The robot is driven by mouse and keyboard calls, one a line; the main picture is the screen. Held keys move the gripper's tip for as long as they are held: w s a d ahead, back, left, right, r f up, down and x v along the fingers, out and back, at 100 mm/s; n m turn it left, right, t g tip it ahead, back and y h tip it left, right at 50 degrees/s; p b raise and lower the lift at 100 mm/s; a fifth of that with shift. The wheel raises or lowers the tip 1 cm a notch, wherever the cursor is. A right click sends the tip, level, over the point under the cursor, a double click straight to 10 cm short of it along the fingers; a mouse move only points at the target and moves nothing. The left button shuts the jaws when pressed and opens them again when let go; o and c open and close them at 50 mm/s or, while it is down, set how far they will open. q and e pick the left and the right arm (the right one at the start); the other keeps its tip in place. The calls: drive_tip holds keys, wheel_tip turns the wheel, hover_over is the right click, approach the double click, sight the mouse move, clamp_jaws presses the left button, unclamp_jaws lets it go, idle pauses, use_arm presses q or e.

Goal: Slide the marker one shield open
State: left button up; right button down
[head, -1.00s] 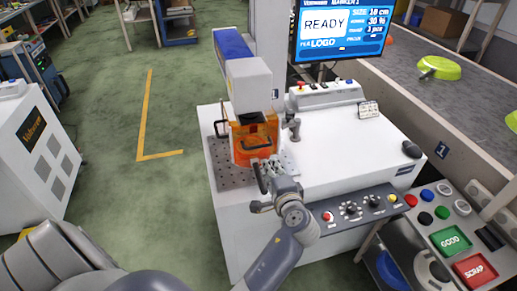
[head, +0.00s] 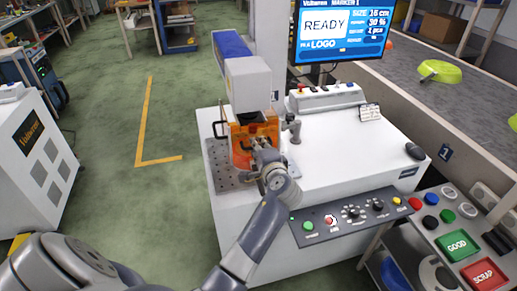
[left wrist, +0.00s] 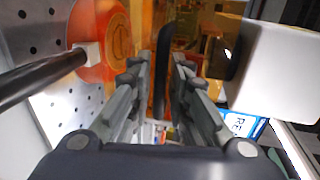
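The marker one shield (head: 240,143) is an orange see-through box under the grey and blue marker head. It looks shut, with its front in place. My left gripper (head: 262,146) is in front of it and hides part of its front face. In the left wrist view the two fingers (left wrist: 163,80) stand apart, on either side of a dark upright bar (left wrist: 165,50), which looks like a handle; I see no clear contact. A round orange thing (left wrist: 112,38) lies behind the left finger. My right gripper is not in view.
The perforated plate (head: 226,177) lies under the shield. A control panel (head: 340,220) with buttons and knobs runs along the machine's front. The monitor (head: 335,25) reads READY. A conveyor (head: 455,100) with green pans is at the right.

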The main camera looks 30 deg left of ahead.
use_arm(q)
clamp_jaws()
drive_tip(key=shift+r, duration=0.1)
drive_tip(key=shift+r+p, duration=0.25)
drive_tip(key=shift+p, duration=0.1)
wheel_tip(320, 180, up, 12)
drive_tip(key=p, duration=1)
drive_tip(key=shift+w+f, duration=0.1)
drive_tip(key=shift+f, duration=0.1)
unclamp_jaws()
drive_tip(key=shift+d, duration=0.15)
